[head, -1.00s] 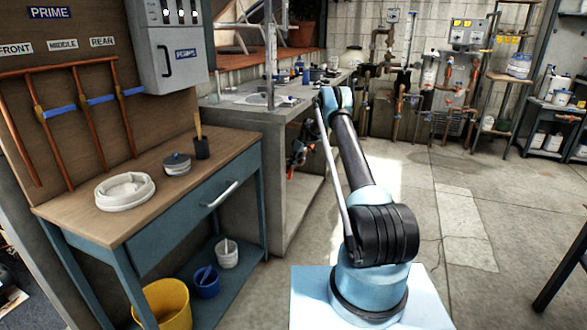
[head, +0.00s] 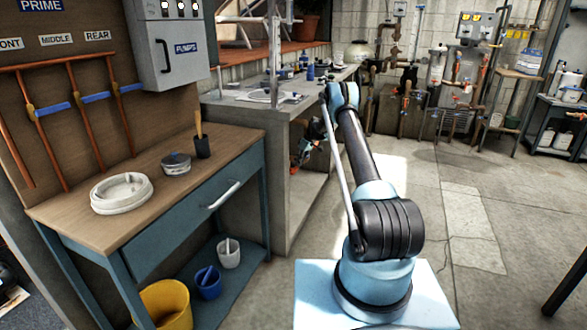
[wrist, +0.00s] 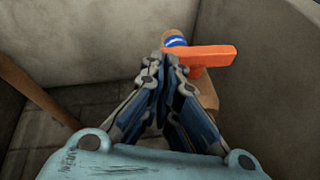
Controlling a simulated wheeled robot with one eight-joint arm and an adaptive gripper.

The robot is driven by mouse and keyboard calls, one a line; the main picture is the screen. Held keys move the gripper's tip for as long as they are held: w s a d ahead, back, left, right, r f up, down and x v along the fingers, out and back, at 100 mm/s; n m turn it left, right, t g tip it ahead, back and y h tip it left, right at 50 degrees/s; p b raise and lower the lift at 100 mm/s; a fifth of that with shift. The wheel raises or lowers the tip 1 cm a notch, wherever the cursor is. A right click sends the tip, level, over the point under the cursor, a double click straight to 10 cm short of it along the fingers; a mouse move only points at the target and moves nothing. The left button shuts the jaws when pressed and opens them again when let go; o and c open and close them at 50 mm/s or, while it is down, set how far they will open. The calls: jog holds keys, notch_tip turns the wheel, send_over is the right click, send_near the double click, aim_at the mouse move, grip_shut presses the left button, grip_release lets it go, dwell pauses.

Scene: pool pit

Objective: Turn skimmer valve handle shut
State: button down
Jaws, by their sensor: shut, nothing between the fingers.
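An orange lever handle (wrist: 205,55), which looks like the skimmer valve handle, shows at the top centre of the wrist view. It lies across a tan pipe (wrist: 208,92) with a blue and white band just above it. My gripper (wrist: 166,58) is shut and empty. Its fingertips are at the handle's left end, close to the blue band; I cannot tell whether they touch it. In the head view my gripper (head: 316,132) is small beside the concrete counter, and the handle is too small there to make out surely.
Grey walls close in around the handle in the wrist view, with a brown bar (wrist: 35,90) at left. In the head view a wooden workbench (head: 120,180) and a concrete counter (head: 245,118) stand left of my arm. The floor (head: 450,200) to the right is clear.

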jog(key=shift+w+f, duration=0.1)
jog(key=shift+f, duration=0.2)
dwell(0.4)
jog(key=shift+w+r, duration=0.1)
